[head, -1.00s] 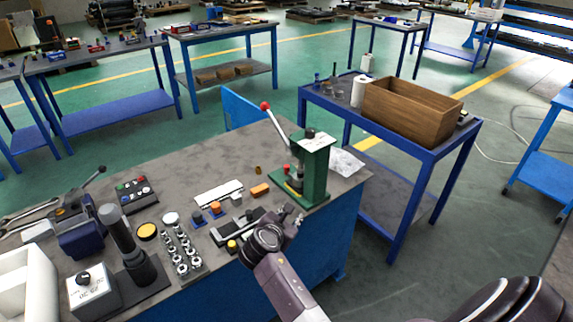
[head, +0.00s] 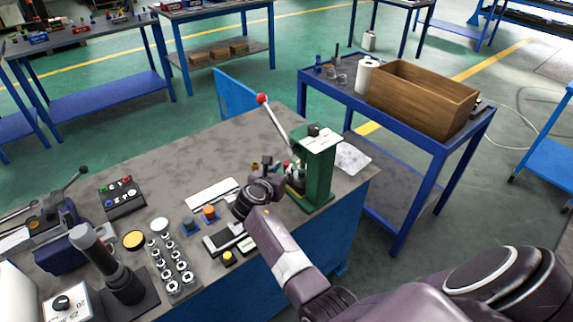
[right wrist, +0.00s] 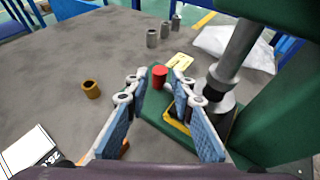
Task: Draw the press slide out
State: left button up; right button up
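The green press (head: 318,165) stands at the table's right end, its lever with the red knob (head: 262,99) raised to the left. In the right wrist view its steel ram (right wrist: 228,75) hangs above a yellow-edged piece (right wrist: 177,128) at the green base; I cannot tell if this is the slide. A red cylinder (right wrist: 159,77) stands at the base. My right gripper (head: 275,172) is left of the press. In the right wrist view its fingers (right wrist: 155,92) are open, with the red cylinder seen between the tips and gaps on both sides. My left gripper is out of view.
A bronze bushing (right wrist: 91,89) and several grey cylinders (right wrist: 152,38) stand on the table near the press. A black fixture with a yellow knob (head: 228,257) lies beneath my right arm. A wooden box (head: 422,98) stands on the table behind.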

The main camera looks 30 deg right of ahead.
aim_at(286, 166)
jog(key=x, duration=0.3)
jog(key=shift+w+d+f, duration=0.2)
jog(key=shift+d, duration=0.05)
jog(key=shift+w+d+f+b, duration=0.1)
jog(key=shift+w+d+b, duration=0.1)
jog(key=shift+d+b, duration=0.1)
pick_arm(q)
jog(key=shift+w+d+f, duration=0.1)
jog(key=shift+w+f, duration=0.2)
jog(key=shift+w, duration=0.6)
pick_arm(e)
jog(key=shift+a, duration=0.1)
jog(key=c, duration=0.5)
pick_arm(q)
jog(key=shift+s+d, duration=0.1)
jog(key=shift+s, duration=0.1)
pick_arm(e)
grip_shut()
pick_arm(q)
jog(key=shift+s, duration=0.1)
